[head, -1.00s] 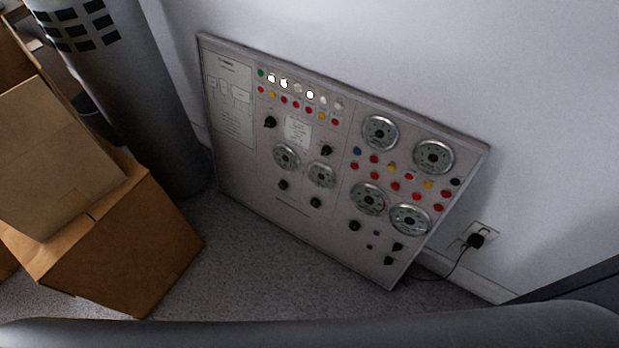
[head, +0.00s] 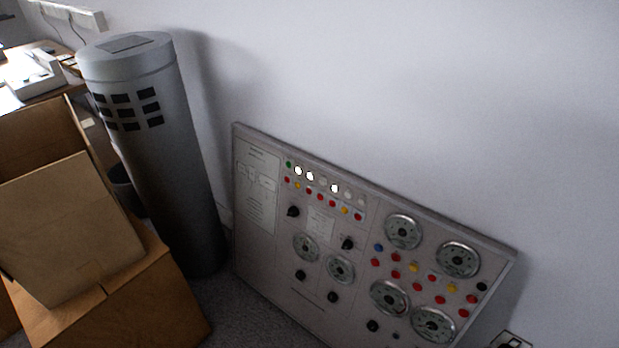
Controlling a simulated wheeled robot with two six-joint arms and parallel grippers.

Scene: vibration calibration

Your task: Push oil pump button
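A grey control panel (head: 268,262) leans against the white wall, low and right of centre in the head view. It has round gauges, black knobs and rows of small coloured buttons, with three white lights lit in the top row. A blue button (head: 378,247) and a green one (head: 288,164) stand out among several red and yellow ones. I cannot read the labels, so I cannot tell which button is the oil pump button. The panel's lower right edge is cut off by the frame. Neither gripper is in view.
A tall grey cylinder (head: 170,170) with dark vents stands left of the panel. Open cardboard boxes (head: 120,305) fill the lower left. A desk (head: 40,92) is at the far left. A little carpet shows between boxes and panel.

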